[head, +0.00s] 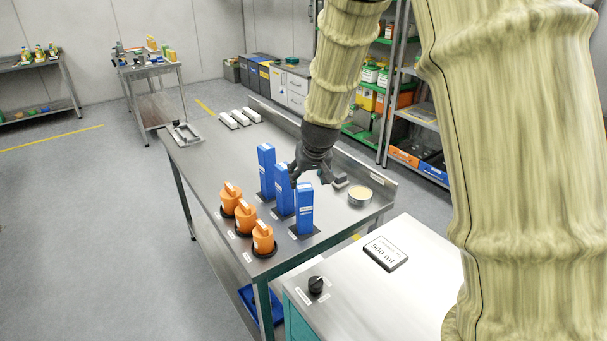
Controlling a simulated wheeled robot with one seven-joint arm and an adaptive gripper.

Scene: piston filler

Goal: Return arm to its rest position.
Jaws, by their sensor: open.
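My arm, in a yellowish ribbed cover, reaches in from the right over the steel workbench (195,168). My gripper (318,182) is dark grey and open, above the bench. It appears just behind and right of the blue upright boxes, with a round tin to its right. I cannot tell whether it touches any of them. No object shows between its fingers.
Three blue boxes (305,208) and three orange containers (245,217) stand near the bench front. The round tin (360,196) is near the back edge. A cabinet with a black knob (316,285) and a "500 ml" plate (386,253) stands closer. Shelves (415,112) rise behind.

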